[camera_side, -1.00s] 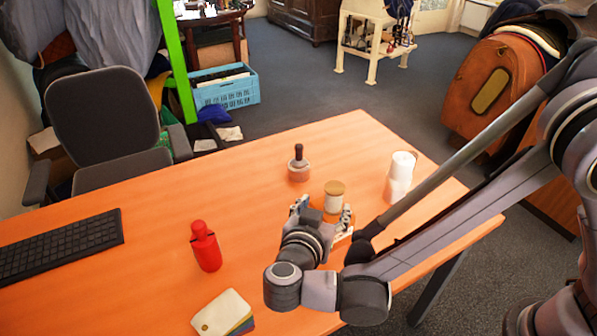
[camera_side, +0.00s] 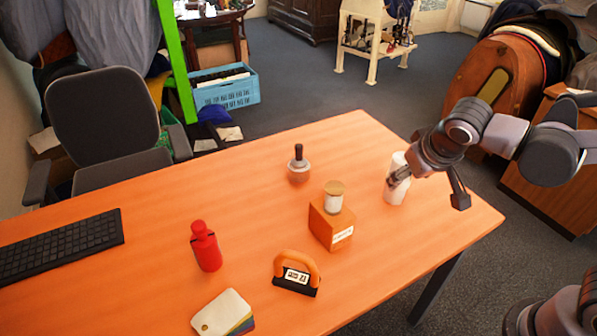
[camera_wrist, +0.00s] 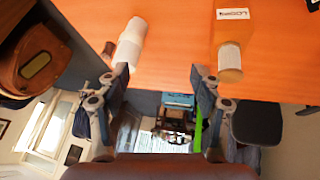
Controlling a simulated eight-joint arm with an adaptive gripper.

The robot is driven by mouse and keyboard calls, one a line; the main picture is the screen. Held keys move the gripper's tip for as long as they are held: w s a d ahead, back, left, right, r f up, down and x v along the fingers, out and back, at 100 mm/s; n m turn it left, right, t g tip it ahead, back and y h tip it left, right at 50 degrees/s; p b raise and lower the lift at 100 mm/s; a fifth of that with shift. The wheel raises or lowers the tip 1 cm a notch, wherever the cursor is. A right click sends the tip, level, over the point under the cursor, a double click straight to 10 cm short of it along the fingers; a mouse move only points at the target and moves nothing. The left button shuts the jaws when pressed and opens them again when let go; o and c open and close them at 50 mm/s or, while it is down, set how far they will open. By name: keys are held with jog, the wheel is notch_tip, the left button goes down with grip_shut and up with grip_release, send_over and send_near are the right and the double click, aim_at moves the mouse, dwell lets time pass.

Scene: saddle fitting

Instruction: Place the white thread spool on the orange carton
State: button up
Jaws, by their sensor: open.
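The white thread spool (camera_side: 334,203), with a tan end cap, stands upright on top of the orange carton (camera_side: 329,227), which has a white label on its side. In the wrist view the spool (camera_wrist: 230,57) shows against the carton (camera_wrist: 230,31), near my right-hand finger. My gripper (camera_side: 395,179) is open and apart from both, off to their right in the side view. It overlaps a white cylinder there; I cannot tell whether they touch. In the wrist view nothing sits between the fingers of my gripper (camera_wrist: 159,72).
The white cylinder (camera_side: 396,190) stands at the table's right. A dark-handled round object (camera_side: 298,170) is behind the carton. An orange-and-black device (camera_side: 297,272), red bottle (camera_side: 206,248), colour cards (camera_side: 223,313) and keyboard (camera_side: 62,246) lie forward and left. The table's middle left is clear.

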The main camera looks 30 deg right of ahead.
jog(key=s+d+r+n+t+y, duration=0.1)
jog(key=s+d+t+y, duration=0.1)
jog(key=s, duration=0.3)
jog(key=shift+s+d+n+y, duration=0.15)
jog(key=shift+d+n+y, duration=0.25)
jog(key=shift+d+y, duration=0.15)
